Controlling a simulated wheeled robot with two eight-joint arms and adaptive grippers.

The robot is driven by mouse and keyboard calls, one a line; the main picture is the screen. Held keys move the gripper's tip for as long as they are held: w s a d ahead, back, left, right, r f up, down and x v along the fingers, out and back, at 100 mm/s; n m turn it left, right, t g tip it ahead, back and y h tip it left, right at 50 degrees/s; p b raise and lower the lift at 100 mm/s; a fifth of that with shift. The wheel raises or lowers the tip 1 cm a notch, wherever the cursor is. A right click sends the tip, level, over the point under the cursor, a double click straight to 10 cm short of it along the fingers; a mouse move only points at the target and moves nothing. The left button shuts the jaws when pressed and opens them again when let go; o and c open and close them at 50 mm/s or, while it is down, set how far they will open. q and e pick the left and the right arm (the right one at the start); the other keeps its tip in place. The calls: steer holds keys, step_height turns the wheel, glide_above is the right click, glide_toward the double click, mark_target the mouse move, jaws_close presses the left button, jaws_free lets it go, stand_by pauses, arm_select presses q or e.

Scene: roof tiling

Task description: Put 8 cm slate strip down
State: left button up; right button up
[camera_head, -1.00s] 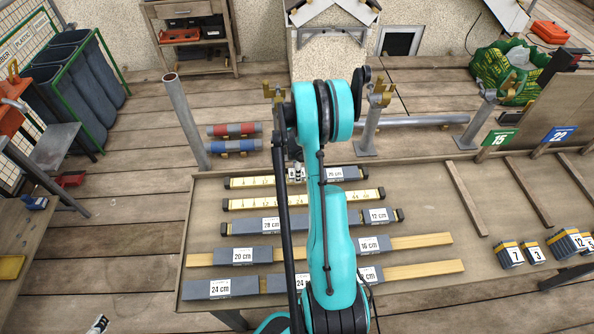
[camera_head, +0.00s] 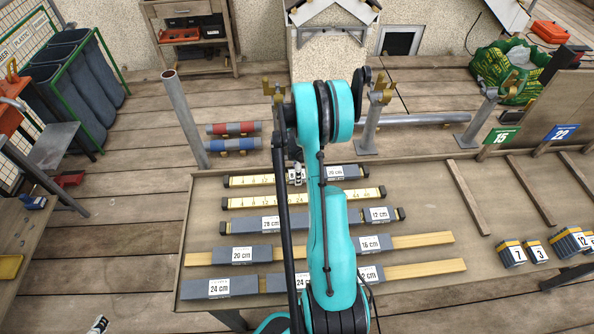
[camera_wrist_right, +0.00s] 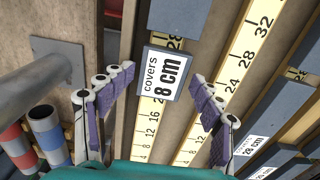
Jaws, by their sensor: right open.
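The 8 cm slate strip (camera_wrist_right: 165,74) is a small grey piece with a white "covers 8 cm" label. In the right wrist view it lies over a yellow measuring rule (camera_wrist_right: 151,112). My right gripper (camera_wrist_right: 160,98) is open, with purple-padded fingers to either side of the strip and visible gaps to its edges. In the head view my right gripper (camera_head: 297,174) is over the top rule (camera_head: 250,181), and I cannot make out the strip there. Only a small white-and-black tip, likely my left gripper (camera_head: 98,324), shows at the bottom left; its fingers cannot be read.
A longer slate piece (camera_wrist_right: 180,16) lies just beyond the strip. Other labelled slates, such as the 20 cm one (camera_head: 243,255), lie in rows on the bench (camera_head: 420,195).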

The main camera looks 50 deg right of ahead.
steer(key=shift+r, duration=0.25)
step_height(320, 180, up, 13)
steer(key=p, duration=0.4)
steer(key=w+a+r+m+t+h, duration=0.1)
steer(key=a+r+m+t, duration=0.1)
steer(key=a+r, duration=0.55)
steer(key=w+a+r+m+t, duration=0.15)
steer(key=a+r, duration=0.25)
steer(key=a, duration=0.7)
steer(key=s+a+r+m+t, duration=0.1)
steer(key=s+a, duration=0.3)
steer(key=a, duration=0.4)
steer(key=s+a+r+m+t+y, duration=0.1)
steer(key=s+a+m, duration=0.3)
steer(key=a, duration=0.5)
steer(key=shift+s+r+t, duration=0.15)
steer(key=shift+s+t, duration=0.15)
steer(key=shift+t, duration=0.55)
steer(key=shift+m, duration=0.25)
